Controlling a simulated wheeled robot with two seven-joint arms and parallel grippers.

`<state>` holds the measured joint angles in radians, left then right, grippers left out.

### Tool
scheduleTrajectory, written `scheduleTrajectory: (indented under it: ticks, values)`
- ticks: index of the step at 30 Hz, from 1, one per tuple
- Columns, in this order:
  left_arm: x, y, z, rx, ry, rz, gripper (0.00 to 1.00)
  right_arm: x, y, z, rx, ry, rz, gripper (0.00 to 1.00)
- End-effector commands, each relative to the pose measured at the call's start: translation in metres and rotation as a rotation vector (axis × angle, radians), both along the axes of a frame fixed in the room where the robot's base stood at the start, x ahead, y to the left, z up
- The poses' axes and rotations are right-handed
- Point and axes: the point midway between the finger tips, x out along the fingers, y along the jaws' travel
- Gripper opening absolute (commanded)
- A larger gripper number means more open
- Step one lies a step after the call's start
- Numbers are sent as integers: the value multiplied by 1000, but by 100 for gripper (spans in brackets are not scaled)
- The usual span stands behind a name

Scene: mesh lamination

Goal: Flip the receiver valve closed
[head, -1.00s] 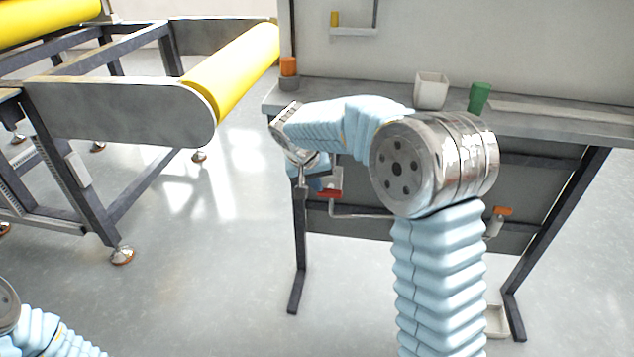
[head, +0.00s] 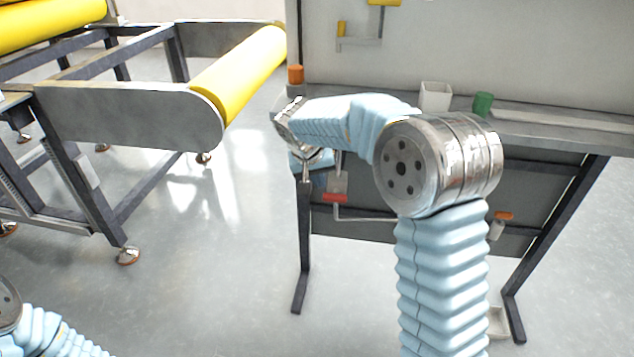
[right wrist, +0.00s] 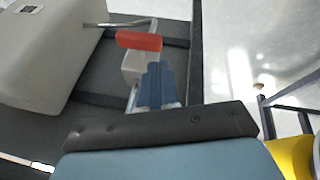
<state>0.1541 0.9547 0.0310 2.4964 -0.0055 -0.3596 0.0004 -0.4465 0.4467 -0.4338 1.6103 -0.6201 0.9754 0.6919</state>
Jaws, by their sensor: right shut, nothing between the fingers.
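The valve's red lever (head: 335,198) sits on a grey body (head: 338,180) below the bench top, at the bench's left end. A thin pipe runs right from it. In the right wrist view the red lever (right wrist: 139,41) lies crosswise, just beyond my fingertips, with the pale valve body (right wrist: 143,67) beside it. My right gripper (right wrist: 153,70) is shut and empty, close to the valve; I cannot tell whether it touches. In the head view my right gripper (head: 306,172) is small and partly hidden by its wrist. My left gripper is out of view.
The bench (head: 545,128) carries a white container (head: 436,96), a green cup (head: 482,104) and an orange item (head: 295,75). A yellow roller frame (head: 130,115) stands left. Floor between is clear.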

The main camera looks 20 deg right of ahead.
Motion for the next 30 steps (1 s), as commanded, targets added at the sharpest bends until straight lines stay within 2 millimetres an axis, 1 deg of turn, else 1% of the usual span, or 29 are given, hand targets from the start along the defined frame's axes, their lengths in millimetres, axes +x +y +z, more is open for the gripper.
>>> scheduleTrajectory:
  ticks: [1, 2, 6, 9, 13, 19, 30]
  values:
    - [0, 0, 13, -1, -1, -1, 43, 2, -1, 18, -2, -3, -1, 0]
    - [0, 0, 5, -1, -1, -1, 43, 3, 9, 14, -2, -4, 3, 0]
    - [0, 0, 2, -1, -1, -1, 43, 8, 38, 30, -4, -4, 0, 0]
    - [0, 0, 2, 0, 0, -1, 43, 10, 55, 41, -4, -5, -2, 0]
    - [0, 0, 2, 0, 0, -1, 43, 13, 71, 50, -5, -4, -2, 0]
    - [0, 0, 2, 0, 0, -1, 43, 14, 81, 57, -4, -3, -6, 0]
    - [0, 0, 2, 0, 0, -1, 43, 14, 82, 57, -4, -3, -6, 0]
